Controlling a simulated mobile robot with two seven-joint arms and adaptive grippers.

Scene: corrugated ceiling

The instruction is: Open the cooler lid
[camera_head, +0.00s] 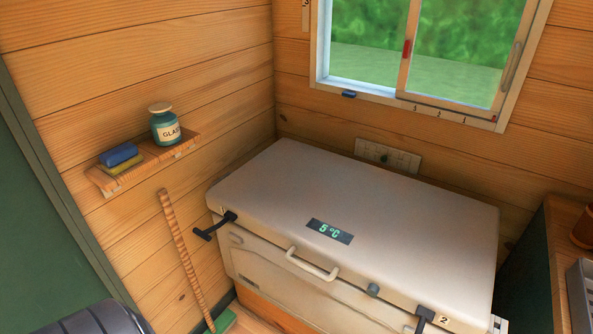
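The cooler (285,275) is a big pale beige chest against the wooden wall under the window. Its lid (360,200) lies flat and shut on the body, with a green "5°C" display (329,231) near the front. A light handle (312,265) is at the front, with a small grey round knob (373,289) to its right. A black T-shaped latch (215,226) sticks out at the front left corner. Another black latch (424,318) is at the front right, beside a "2" label, partly cut off by the picture edge. Neither gripper shows.
A wooden shelf (105,182) on the left wall holds a labelled jar (165,126) and folded cloths (119,155). A broom (182,245) leans left of the cooler. A green-sided counter (535,255) stands close on the right. The window (415,50) is behind; the lid top is clear.

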